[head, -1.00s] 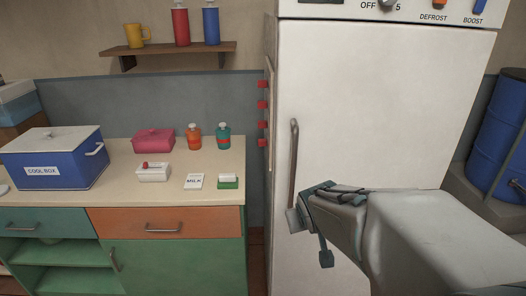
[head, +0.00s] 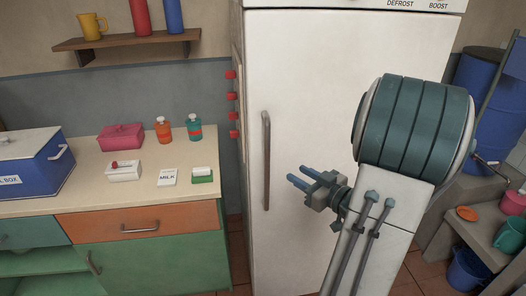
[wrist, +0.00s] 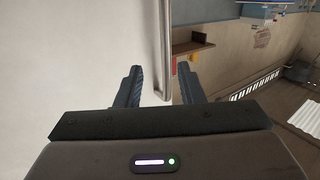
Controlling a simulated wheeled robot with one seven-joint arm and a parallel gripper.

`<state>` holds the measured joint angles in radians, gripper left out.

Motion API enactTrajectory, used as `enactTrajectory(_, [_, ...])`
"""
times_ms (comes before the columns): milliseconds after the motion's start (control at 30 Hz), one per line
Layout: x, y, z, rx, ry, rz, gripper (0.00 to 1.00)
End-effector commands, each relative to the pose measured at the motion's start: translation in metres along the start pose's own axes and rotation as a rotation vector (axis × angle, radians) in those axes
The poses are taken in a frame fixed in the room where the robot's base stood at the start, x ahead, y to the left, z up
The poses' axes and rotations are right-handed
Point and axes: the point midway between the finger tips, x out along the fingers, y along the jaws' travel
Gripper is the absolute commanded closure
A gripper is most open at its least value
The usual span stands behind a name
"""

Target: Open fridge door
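The white fridge door (head: 310,85) is shut, with a long vertical metal handle (head: 266,160) near its left edge. My gripper (head: 295,176) is in front of the door, to the right of the handle's lower part, with its two blue fingers pointing left. In the wrist view my gripper (wrist: 160,85) is open and empty, its fingers spread apart. The handle (wrist: 161,45) shows beyond and between the fingertips in that view, alongside the door (wrist: 80,50). The fingers look apart from the handle.
A counter (head: 145,189) stands left of the fridge, with a blue cool box (head: 38,165), a pink container (head: 121,137) and small bottles (head: 163,130). A shelf (head: 140,48) hangs above. At right are a blue barrel (head: 490,95) and a ledge (head: 450,203) with buckets.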

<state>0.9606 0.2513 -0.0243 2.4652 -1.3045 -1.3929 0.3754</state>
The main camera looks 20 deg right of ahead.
Motion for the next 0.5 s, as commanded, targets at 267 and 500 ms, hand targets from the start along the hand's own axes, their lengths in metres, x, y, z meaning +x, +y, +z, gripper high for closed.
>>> enactTrajectory(267, [-0.007, 0.0, -0.005, 0.037, 0.063, -0.04, 0.65])
enactTrajectory(500, [0.034, -0.001, -0.009, 0.036, 0.062, -0.037, 0.65])
